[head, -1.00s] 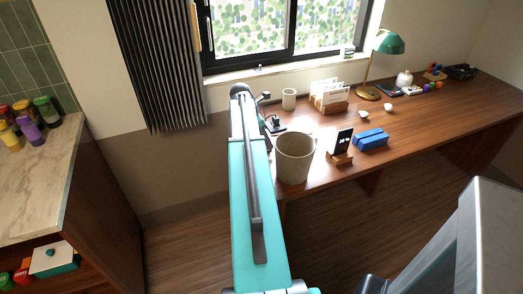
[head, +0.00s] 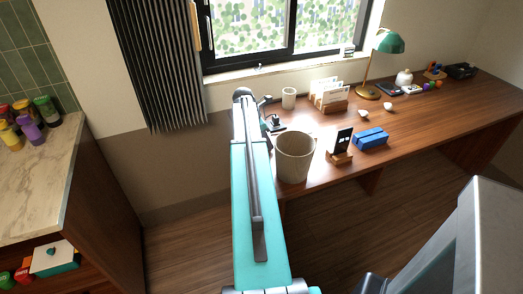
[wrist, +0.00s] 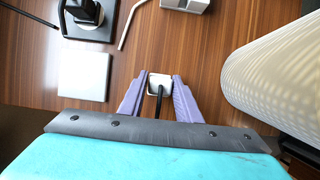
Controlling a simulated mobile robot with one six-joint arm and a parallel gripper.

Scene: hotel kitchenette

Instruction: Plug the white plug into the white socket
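The white plug (wrist: 153,80) is a small white block with a black cable running from it back toward the wrist. It sits between the two purple fingertips of my gripper (wrist: 159,84), which appear shut on it, above the wooden desk. A flat white square plate (wrist: 83,77) lies on the desk to the left of the plug in the wrist view. A white box-like piece (wrist: 187,5) is cut off at the top edge; I cannot tell whether it is the white socket. In the head view my arm hides the plug and fingertips.
A large cream ribbed bin (head: 294,158) stands close to the right of my arm, also in the wrist view (wrist: 280,75). A black-based stand (wrist: 88,20) is at top left there. A phone on a stand (head: 340,145), blue box (head: 371,139) and white cup (head: 289,98) stand on the desk.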

